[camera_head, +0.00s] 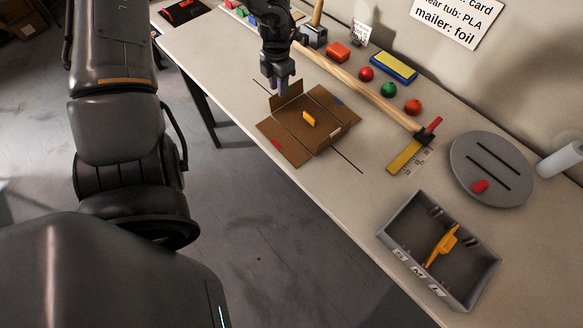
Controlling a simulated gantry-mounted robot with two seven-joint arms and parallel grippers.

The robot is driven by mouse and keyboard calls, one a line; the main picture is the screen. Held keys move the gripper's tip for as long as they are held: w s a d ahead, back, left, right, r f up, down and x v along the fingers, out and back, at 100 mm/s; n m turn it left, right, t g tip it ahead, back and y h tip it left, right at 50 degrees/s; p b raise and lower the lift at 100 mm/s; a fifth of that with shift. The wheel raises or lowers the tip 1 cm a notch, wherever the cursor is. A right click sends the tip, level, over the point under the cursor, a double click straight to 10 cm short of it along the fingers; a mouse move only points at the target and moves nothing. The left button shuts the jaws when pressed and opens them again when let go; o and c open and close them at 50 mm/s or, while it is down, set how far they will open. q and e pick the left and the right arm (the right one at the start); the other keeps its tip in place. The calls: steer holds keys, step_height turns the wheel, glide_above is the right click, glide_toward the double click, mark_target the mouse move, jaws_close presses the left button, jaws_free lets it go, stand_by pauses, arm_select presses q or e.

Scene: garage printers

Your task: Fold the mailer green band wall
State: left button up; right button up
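The brown cardboard mailer (294,130) lies on the bench with a small yellow piece (309,118) on its base. A red mark (277,144) shows on its lower-left wall, which lies spread out. A blue mark (338,101) shows on its upper-right wall. The upper-left wall (288,102) stands up, just below my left gripper (283,88). No green band shows on the mailer; it may be hidden. My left gripper points down at the top edge of that wall; touch and finger gap are unclear. My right gripper is not in view.
A long wooden-handled tool (365,92) lies behind the mailer, near a yellow square (404,157). A grey round plate (491,170) and grey tub (472,255) are to the right. Colored balls and a blue-yellow block (393,67) line the back. The bench's front edge is close.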

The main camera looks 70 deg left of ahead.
arm_select(q)
step_height(320, 180, up, 6)
steer(key=p, duration=0.1)
steer(key=s+d+f+h+p, duration=0.1)
steer(key=s+d+h+p, duration=0.1)
steer(key=d+p, duration=0.3)
steer(key=s+d+f+h+p, duration=0.1)
steer(key=d+h+p, duration=0.3)
steer(key=d, duration=1)
steer(key=s+d+f+n+h+p, duration=0.1)
steer(key=s+d+f+h+p, duration=0.1)
steer(key=d+p, duration=0.5)
steer(key=shift+s+d+f+h+p, duration=0.3)
steer(key=shift+d+h, duration=0.2)
steer(key=shift+d, duration=0.8)
